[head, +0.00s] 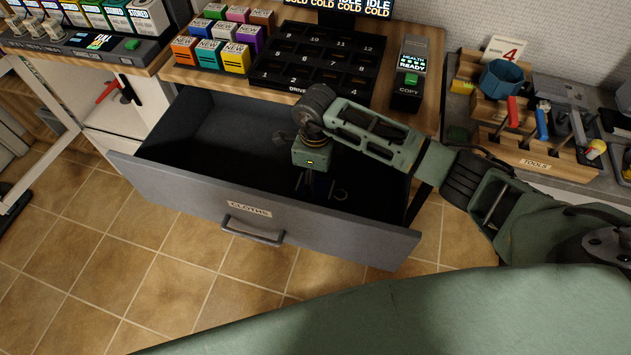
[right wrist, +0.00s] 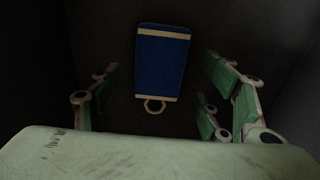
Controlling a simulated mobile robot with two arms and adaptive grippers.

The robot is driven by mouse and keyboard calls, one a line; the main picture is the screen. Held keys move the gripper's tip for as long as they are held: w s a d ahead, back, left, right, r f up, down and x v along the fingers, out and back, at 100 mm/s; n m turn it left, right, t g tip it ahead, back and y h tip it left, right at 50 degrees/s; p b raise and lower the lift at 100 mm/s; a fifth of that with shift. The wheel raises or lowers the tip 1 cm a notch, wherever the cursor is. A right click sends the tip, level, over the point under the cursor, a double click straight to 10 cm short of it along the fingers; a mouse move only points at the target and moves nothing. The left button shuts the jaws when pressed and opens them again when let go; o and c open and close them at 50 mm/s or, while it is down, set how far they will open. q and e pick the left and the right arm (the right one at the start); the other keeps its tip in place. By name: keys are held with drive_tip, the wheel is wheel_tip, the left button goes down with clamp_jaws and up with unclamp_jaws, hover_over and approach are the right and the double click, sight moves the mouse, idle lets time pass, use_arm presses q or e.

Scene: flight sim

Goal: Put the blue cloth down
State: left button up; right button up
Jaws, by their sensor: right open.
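The blue cloth (right wrist: 161,64) lies in the dark drawer, seen in the right wrist view as a blue rectangle with pale bands at its ends and a ring at its near end. My right gripper (right wrist: 168,105) is open, its fingers on both sides of the view with the cloth between and beyond them, apart from it. In the head view my right gripper (head: 315,182) reaches down into the open drawer labelled CLOTHS (head: 250,208). There the cloth is mostly hidden by the gripper and shadow. My left gripper is not in view.
The drawer walls surround my right gripper. Above and behind it, a wooden counter holds a black numbered drive rack (head: 318,62), coloured boxes (head: 208,47) and a copy device (head: 410,75). A tool station (head: 530,120) stands at right. The drawer's left part looks empty.

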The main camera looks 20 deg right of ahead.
sight(315, 185)
wheel_tip(315, 185, up, 9)
idle(0.3)
idle(0.4)
